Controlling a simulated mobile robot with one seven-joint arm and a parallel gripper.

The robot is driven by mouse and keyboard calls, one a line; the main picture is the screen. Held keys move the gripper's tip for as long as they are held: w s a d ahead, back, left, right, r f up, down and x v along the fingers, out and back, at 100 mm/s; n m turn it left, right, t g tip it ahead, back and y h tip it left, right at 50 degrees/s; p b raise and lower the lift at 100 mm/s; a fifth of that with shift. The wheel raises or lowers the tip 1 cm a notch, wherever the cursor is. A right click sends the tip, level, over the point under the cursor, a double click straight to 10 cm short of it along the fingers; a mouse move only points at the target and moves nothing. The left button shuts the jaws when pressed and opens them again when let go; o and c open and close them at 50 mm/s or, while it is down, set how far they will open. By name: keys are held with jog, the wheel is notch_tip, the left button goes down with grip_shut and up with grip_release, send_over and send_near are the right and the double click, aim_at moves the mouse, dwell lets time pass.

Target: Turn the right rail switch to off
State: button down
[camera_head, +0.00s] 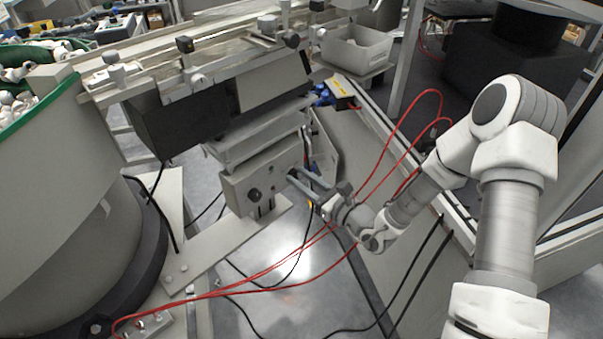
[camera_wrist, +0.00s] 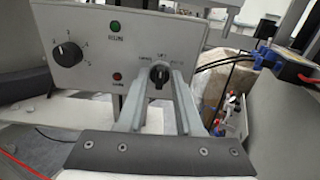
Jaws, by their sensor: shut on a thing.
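The rail switch (camera_wrist: 159,75) is a small black knob on the right part of a light grey control box (camera_wrist: 95,82) in the wrist view. Small labels stand around it, too blurred to read for certain. Its handle looks about upright. My gripper (camera_wrist: 159,72) has one finger on each side of the knob and is shut on it. In the head view the control box (camera_head: 236,190) hangs below the rail, and my gripper (camera_head: 293,175) reaches its right end from the right. The switch is hidden there by the fingers.
A larger black dial (camera_wrist: 67,54), a green lamp or button (camera_wrist: 115,27) and a red one (camera_wrist: 117,76) sit left of the switch. Red hoses (camera_head: 290,260) and black cables run below my arm. A large round feeder (camera_head: 70,200) stands at the left.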

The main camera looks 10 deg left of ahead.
dwell(0.4)
jog(key=c, duration=0.6)
grip_release()
jog(key=shift+f, duration=0.15)
